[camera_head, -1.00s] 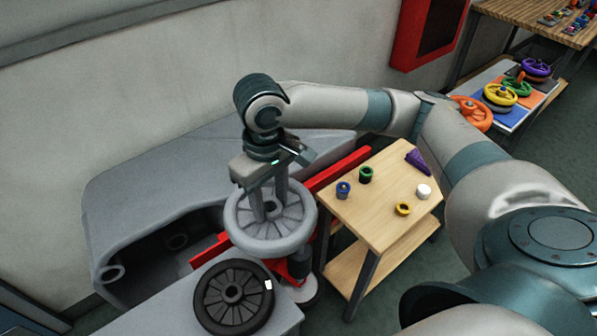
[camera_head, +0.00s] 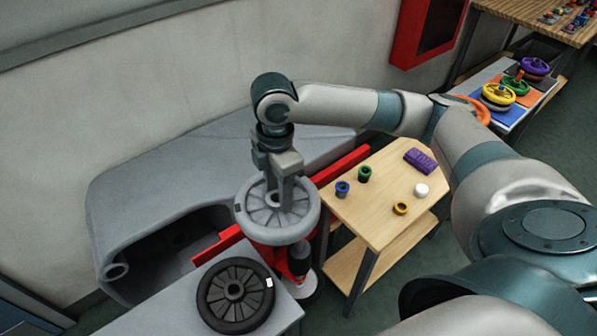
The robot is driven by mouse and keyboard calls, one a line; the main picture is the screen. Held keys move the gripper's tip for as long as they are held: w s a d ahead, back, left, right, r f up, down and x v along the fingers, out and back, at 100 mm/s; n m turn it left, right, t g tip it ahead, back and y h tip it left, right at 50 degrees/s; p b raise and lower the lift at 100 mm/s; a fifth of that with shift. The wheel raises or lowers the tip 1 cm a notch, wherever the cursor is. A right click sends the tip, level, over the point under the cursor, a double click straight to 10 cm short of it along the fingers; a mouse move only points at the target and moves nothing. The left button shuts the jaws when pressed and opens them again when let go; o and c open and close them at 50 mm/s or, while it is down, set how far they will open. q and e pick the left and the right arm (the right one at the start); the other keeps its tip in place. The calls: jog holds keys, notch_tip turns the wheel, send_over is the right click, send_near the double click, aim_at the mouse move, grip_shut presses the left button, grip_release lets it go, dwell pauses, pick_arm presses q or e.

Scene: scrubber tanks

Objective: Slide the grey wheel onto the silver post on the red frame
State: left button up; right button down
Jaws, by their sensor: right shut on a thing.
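The grey wheel (camera_head: 258,228) is a spoked disc with a hub, held roughly flat above the red frame (camera_head: 343,167). My right gripper (camera_head: 287,203) points down, shut on the wheel around its hub area. The silver post on the frame does not show; the wheel and gripper cover that part. I cannot tell whether the wheel is around the post. My left gripper is not in view.
A black wheel (camera_head: 218,303) lies on a grey surface in front. A wooden stand (camera_head: 370,210) at right holds small coloured caps and a purple piece (camera_head: 420,160). A grey tank housing (camera_head: 135,205) lies left, with the wall behind.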

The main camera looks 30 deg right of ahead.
aim_at(299, 190)
jog(key=n, duration=0.2)
jog(key=d+n, duration=0.1)
jog(key=n, duration=0.1)
jog(key=w+n+p, duration=0.1)
jog(key=n, duration=0.1)
jog(key=shift+d+f+n, duration=0.1)
jog(key=shift+d+n, duration=0.2)
jog(key=shift+d, duration=0.05)
jog(key=n, duration=0.1)
jog(key=d+n, duration=0.1)
jog(key=n, duration=0.3)
jog(key=shift+w+d+f+p, duration=0.2)
jog(key=shift+d+p, duration=0.05)
jog(key=shift+p, duration=0.15)
jog(key=n, duration=0.2)
jog(key=d+n, duration=0.1)
jog(key=n, duration=0.1)
jog(key=d+n+p, duration=0.1)
jog(key=n, duration=0.1)
jog(key=shift+w+f+n, duration=0.2)
jog(key=shift+w+n, duration=0.1)
jog(key=shift+w, duration=0.05)
jog(key=n, duration=0.2)
jog(key=d+n, duration=0.1)
jog(key=n, duration=0.1)
jog(key=d+n+p, duration=0.1)
jog(key=n, duration=0.1)
jog(key=shift+w+f, duration=0.25)
jog(key=shift+f, duration=0.05)
